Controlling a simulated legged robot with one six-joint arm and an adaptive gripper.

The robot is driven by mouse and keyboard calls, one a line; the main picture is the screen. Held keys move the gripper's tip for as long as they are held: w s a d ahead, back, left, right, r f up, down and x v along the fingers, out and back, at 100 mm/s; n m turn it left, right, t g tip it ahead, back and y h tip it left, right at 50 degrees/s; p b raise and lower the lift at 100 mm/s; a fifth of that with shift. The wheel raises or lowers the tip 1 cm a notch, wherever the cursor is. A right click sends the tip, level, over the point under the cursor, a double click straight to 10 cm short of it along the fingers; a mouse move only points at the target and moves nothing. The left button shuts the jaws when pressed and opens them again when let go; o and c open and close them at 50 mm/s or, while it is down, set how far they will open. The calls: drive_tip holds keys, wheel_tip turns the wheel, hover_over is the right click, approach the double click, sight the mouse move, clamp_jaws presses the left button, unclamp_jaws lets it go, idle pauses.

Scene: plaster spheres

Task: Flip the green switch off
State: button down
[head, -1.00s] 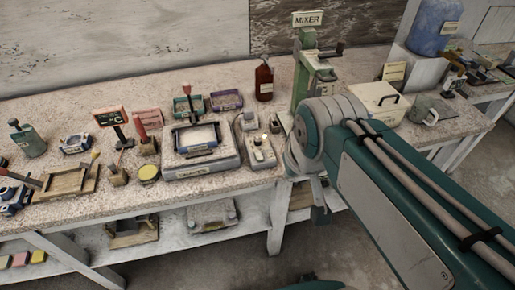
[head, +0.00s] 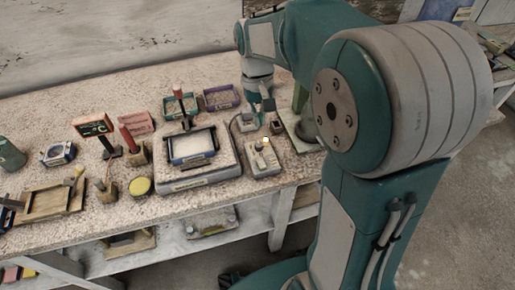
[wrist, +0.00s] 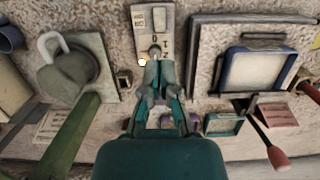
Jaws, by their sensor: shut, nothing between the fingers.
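A pale control box (head: 263,158) sits on the bench to the right of the scale-like device. It also shows in the wrist view (wrist: 153,14), with printed marks, a dark knob and a pale round bulb (wrist: 142,62) at its end. I cannot make out which part is the green switch; my fingers cover part of that end. A smaller box (head: 246,123) with a cable sits behind it. My gripper (wrist: 154,68) is shut and empty, pointing down at the knob end of the control box. In the head view my gripper (head: 262,108) is just behind the box; contact cannot be told.
A scale-like device with a framed tray (head: 197,177) stands close on the left. The green mixer stand's base (head: 302,130) is close on the right, partly hidden by my arm. A small dark block (head: 276,127) lies between.

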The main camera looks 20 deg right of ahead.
sight(262, 165)
drive_tip(key=shift+w+f, duration=0.2)
drive_tip(key=shift+w, duration=0.1)
drive_tip(key=s+f, duration=0.1)
drive_tip(key=f, duration=0.8)
drive_tip(key=s+f, duration=0.1)
drive_tip(key=f, duration=0.3)
drive_tip(key=shift+s+f, duration=0.35)
drive_tip(key=shift+f, duration=0.05)
